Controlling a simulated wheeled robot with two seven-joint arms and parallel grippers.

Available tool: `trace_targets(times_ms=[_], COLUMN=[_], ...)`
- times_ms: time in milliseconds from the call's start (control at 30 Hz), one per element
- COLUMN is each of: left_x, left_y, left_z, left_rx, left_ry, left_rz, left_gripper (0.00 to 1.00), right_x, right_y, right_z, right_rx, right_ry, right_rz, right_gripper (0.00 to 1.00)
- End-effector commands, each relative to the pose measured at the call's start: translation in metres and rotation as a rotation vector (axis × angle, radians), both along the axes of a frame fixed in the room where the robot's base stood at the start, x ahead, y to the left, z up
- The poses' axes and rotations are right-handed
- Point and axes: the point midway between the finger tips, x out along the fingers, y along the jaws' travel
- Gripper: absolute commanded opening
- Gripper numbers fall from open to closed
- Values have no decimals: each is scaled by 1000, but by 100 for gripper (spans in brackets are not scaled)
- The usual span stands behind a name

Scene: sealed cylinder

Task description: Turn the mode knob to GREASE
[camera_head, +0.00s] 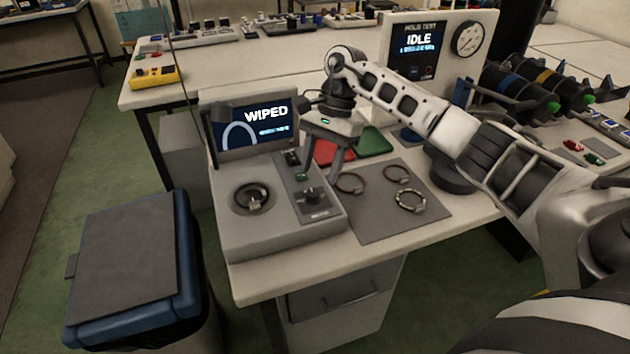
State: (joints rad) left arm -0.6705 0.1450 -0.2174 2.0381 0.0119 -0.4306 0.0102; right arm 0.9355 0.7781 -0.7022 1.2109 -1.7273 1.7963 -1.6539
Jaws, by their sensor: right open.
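The grey machine (240,240) stands on the bench at left centre, and its screen (262,128) reads WIPED. A dark control panel (318,212) on its top carries a black knob (311,195); its labels are too small to read, so I cannot tell its setting. A small green-lit item (302,176) sits behind the knob on the panel. My right gripper (321,170) points down, open and empty, with its fingers apart above and behind the knob as seen here. I cannot tell whether a finger touches the panel. My left gripper is not in view.
A round recess with a ring (253,198) lies left of the panel. A grey mat (385,225) with several rings lies to the right. Red (335,152) and green (373,141) pads are behind. A gauge unit (440,45) reads IDLE. A blue bin (190,260) stands front left.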

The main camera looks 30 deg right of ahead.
Motion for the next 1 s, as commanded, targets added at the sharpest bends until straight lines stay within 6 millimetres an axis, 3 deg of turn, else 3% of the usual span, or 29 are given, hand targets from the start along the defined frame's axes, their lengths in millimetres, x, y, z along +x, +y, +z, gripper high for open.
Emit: trace_targets(times_ms=[300,667,833,1000], left_x=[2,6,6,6], left_y=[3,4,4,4], left_z=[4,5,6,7], left_rx=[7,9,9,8], left_ry=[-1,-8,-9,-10], left_rz=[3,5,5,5], left_gripper=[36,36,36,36], right_x=[-6,-6,-6,-6], right_y=[16,18,18,18], right_z=[-39,-44,-44,-44], right_rx=[2,2,1,1], right_ry=[0,-2,-1,-1], right_rz=[1,0,1,-2], right_gripper=[49,49,4,4])
